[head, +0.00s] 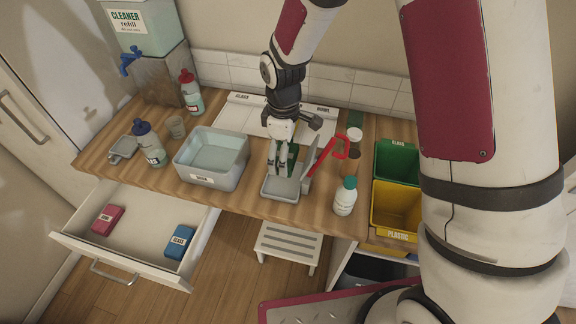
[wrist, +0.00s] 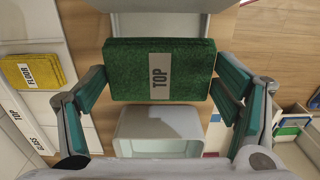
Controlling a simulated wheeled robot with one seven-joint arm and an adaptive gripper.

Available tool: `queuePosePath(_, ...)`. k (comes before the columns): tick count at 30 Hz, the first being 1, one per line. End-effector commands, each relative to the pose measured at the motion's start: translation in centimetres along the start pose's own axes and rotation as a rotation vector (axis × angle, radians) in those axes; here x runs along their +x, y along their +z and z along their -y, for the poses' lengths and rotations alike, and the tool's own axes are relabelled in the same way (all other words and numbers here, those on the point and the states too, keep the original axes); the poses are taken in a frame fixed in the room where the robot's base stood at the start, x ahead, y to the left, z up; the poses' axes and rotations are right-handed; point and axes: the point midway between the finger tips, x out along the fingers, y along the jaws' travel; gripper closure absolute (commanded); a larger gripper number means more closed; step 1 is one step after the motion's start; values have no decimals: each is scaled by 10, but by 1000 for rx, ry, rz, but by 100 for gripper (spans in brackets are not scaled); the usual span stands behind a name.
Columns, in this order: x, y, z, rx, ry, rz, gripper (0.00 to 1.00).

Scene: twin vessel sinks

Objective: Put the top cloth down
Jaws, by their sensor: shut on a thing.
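The top cloth is a green folded block with a grey TOP label (wrist: 160,72), between my fingers in the wrist view. My gripper (head: 279,162) is shut on it. In the head view the green cloth (head: 292,160) shows only partly behind the fingers. It is held above or near a small grey tray (head: 281,187) on the wooden counter; I cannot tell whether it touches anything. A white board (head: 236,115) with labelled places lies behind my gripper. In the wrist view a yellow FLOOR cloth (wrist: 28,72) lies on it, near printed TOP and GLASS labels.
A grey water basin (head: 212,180) stands left of my gripper. A red-handled tool (head: 328,155), a white bottle (head: 345,197) and green and yellow bins (head: 396,205) stand to the right. An open drawer (head: 140,240) below holds a red block (head: 107,219) and a blue block (head: 180,242).

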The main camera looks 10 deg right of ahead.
Motion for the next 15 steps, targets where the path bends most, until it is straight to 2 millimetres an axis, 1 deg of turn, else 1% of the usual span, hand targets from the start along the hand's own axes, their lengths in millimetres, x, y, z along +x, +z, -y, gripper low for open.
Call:
queuePosePath(1, 6, 1, 1, 1, -2, 2, 45)
queuePosePath(5, 16, 0, 0, 2, 0, 0, 45)
queuePosePath(12, 48, 1, 0, 2, -1, 2, 45)
queuePosePath(15, 54, 0, 0, 2, 1, 0, 45)
